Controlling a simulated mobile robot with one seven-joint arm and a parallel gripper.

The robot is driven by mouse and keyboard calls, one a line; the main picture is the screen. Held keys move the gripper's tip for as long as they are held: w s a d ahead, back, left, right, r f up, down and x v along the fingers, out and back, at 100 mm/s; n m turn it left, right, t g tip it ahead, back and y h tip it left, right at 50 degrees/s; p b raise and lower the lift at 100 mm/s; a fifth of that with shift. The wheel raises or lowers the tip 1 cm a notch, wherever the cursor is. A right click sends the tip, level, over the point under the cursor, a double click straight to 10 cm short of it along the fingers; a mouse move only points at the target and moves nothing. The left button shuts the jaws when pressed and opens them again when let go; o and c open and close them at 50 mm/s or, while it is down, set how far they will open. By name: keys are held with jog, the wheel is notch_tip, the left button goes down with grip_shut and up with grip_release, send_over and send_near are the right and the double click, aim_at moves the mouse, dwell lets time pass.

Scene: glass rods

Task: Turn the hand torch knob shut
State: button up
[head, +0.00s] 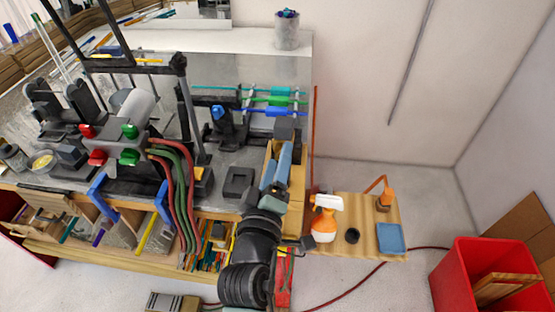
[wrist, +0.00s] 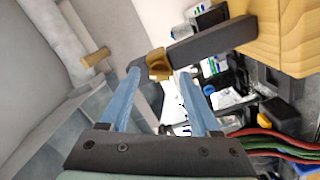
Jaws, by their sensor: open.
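In the wrist view a brass-coloured piece (wrist: 158,65), which looks like the hand torch knob, sits at the end of a dark grey bar (wrist: 212,42). My gripper (wrist: 160,75) is open, its two blue fingers pointing at this piece, one tip on each side. I cannot tell whether either finger touches it. In the head view my gripper (head: 278,158) is at the bench's right end, beside a wooden block (head: 298,182). A dark block (head: 284,131) shows just beyond the fingertips there. The brass piece cannot be made out in that view.
A burner with red and green knobs (head: 115,145) stands on the bench left of my gripper, with red and green hoses (head: 178,190) hanging down. A spray bottle (head: 324,220) stands on a low board to the right. A red bin (head: 490,280) stands on the floor.

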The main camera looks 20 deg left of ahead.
grip_shut()
dwell(0.5)
jog(key=shift+m+b, duration=4.6)
jog(key=shift+m, duration=1.3)
